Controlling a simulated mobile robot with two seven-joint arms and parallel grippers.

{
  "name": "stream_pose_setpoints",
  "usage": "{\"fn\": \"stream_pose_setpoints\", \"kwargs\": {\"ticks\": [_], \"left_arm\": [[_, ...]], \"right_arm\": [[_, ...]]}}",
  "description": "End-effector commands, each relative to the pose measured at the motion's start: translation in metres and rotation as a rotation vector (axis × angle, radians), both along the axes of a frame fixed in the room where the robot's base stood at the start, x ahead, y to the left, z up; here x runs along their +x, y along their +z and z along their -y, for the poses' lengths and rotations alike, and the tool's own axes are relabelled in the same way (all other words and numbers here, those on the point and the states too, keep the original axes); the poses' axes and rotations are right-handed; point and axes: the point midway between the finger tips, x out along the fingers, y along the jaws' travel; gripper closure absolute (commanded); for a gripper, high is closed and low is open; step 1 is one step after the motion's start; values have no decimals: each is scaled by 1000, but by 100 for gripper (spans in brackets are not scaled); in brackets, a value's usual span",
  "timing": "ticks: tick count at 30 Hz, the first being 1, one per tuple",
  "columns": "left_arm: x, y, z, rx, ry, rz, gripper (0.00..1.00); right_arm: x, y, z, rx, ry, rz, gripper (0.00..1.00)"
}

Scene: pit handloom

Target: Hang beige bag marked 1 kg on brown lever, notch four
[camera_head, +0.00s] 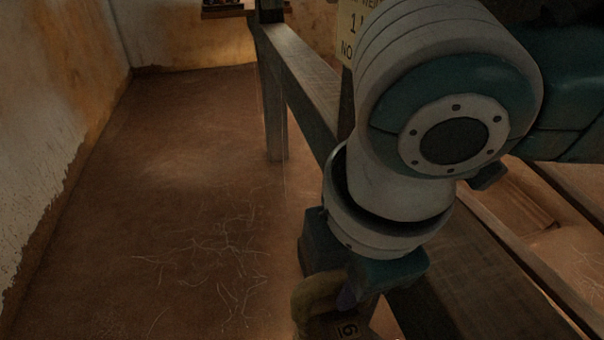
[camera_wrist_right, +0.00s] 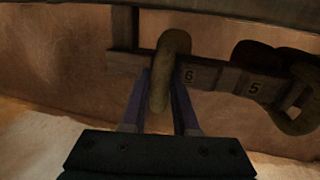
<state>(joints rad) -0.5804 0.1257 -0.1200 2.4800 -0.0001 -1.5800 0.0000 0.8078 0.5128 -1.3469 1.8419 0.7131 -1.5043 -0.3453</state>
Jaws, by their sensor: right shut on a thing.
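My right gripper (camera_head: 347,297) is low in the head view and is shut on a thick beige loop (camera_head: 316,296). The wrist view shows this loop (camera_wrist_right: 172,62) between the two purple fingers (camera_wrist_right: 166,100). The loop stands at the brown lever (camera_wrist_right: 207,78), just left of its number 6 plate; I cannot tell whether it rests on the lever. The bag's body and 1 kg mark are hidden, and notch four is not readable. My left gripper is not in view.
Another beige ring (camera_wrist_right: 296,112) is at the lever's right part, with a dark shape above it. A wooden loom beam (camera_head: 305,75) runs beside my right arm, with a paper notice (camera_head: 352,25) partly hidden. The floor (camera_head: 190,200) at left is open.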

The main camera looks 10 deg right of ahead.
Motion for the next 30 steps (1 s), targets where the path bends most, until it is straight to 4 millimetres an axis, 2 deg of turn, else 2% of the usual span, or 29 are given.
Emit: {"fn": "stream_pose_setpoints", "kwargs": {"ticks": [26, 27, 30], "left_arm": [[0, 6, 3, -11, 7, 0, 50], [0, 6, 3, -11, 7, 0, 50], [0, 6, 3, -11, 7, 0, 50]], "right_arm": [[1, -4, 0, 1, 0, 3, 100], [1, -4, 0, 1, 0, 3, 70], [1, -5, 0, 0, 0, 2, 58]]}}
